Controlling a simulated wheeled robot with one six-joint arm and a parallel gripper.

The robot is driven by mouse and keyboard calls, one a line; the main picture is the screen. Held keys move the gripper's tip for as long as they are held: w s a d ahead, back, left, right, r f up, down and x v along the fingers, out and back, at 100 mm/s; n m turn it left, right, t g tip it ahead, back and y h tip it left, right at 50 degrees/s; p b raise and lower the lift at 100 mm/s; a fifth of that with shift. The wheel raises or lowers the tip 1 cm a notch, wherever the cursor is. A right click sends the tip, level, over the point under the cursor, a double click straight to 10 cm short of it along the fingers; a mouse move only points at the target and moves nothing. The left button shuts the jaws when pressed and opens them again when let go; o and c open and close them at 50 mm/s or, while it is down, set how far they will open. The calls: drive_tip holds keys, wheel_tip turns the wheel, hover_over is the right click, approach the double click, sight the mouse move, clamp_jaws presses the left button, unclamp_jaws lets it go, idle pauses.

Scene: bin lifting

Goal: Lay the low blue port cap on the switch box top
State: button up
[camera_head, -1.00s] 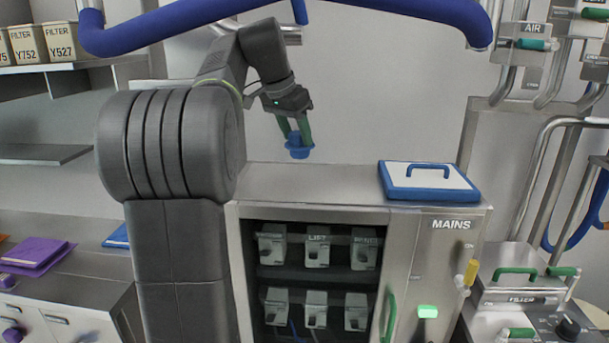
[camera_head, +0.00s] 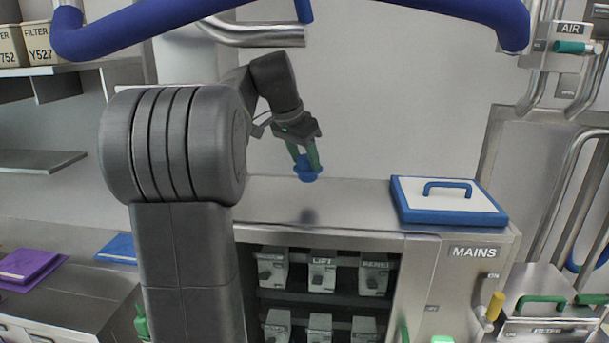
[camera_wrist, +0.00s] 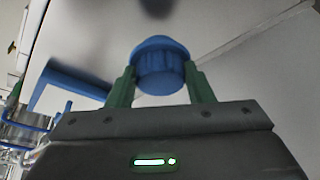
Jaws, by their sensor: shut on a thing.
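The low blue port cap (camera_head: 307,173) is between the green fingers of my gripper (camera_head: 305,158), which is shut on it. The cap hangs a little above the switch box top (camera_head: 350,200), with a dark shadow below it on the metal. In the wrist view the cap (camera_wrist: 160,68) sits between the two green fingertips (camera_wrist: 158,82), its ribbed side toward the camera. The switch box, marked MAINS, stands below, with an open front showing rows of small grey units.
A white panel with a blue rim and blue handle (camera_head: 449,199) lies on the right part of the box top. The left and middle of the top are clear. Thick blue pipes (camera_head: 370,14) run overhead. Purple and blue flat pieces lie on the left counter.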

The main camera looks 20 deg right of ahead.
sight(302, 169)
drive_tip(key=shift+f, duration=2.15)
drive_tip(key=shift+f, duration=0.2)
drive_tip(key=o, duration=1.2)
drive_tip(key=shift+c, duration=0.2)
drive_tip(key=shift+r, duration=0.15)
drive_tip(key=v, duration=1.2)
